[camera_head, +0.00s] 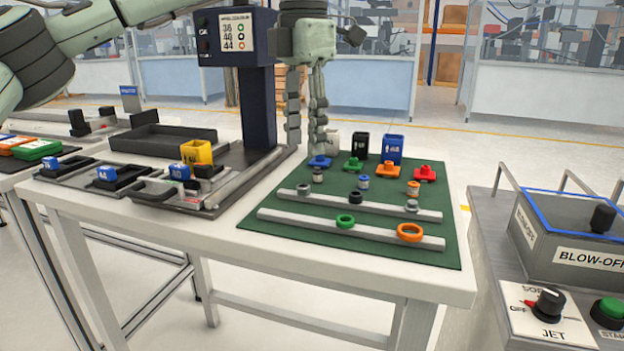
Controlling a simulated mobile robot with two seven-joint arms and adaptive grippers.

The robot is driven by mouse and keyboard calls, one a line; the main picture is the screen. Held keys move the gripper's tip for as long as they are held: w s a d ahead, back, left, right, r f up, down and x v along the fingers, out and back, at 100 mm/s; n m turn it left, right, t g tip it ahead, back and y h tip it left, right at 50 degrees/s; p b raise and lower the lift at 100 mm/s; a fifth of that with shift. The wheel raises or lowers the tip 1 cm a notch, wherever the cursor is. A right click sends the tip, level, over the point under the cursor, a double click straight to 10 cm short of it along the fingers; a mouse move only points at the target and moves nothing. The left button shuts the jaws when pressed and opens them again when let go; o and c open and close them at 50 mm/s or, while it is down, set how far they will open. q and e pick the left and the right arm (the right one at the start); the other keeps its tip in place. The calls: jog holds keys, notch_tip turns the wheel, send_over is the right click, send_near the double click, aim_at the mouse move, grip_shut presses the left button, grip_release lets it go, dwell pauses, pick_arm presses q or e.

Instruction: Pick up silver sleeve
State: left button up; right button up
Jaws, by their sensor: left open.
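A small silver-grey sleeve (318,175) stands upright on the green mat (275,236), in a row with a silver sleeve with a bluish tint (364,182) and a copper-coloured one (413,188). I cannot tell for certain which one is the silver sleeve. My left gripper (307,147) points down above the mat's back left part, behind the sleeve row. Its two fingers are apart, with nothing seen between them. The right fingertip overlaps the blue flanged part (319,162) in the view; I cannot tell whether they touch. My right gripper is out of view.
Two pale rails (285,217) on the mat carry grey, black, green (345,221) and orange (410,232) rings. Flanged parts (425,173) and black and blue bins (392,149) stand behind. A dark post (257,105) with a sign rises at left. A blow-off station (570,250) stands right.

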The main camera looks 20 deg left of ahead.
aim_at(302, 186)
pick_arm(q)
jog(key=f, duration=0.7)
jog(key=shift+a+f, duration=0.15)
jog(key=shift+a, duration=0.05)
pick_arm(e)
jog(key=shift+w+a+r+t, duration=0.2)
jog(key=shift+w+a+t, duration=0.1)
jog(key=shift+w+a, duration=0.2)
jog(key=shift+w+a+r+t, duration=0.15)
jog(key=shift+w+a+t, duration=0.2)
jog(key=shift+w, duration=0.15)
pick_arm(q)
jog(key=shift+c, duration=0.2)
grip_shut()
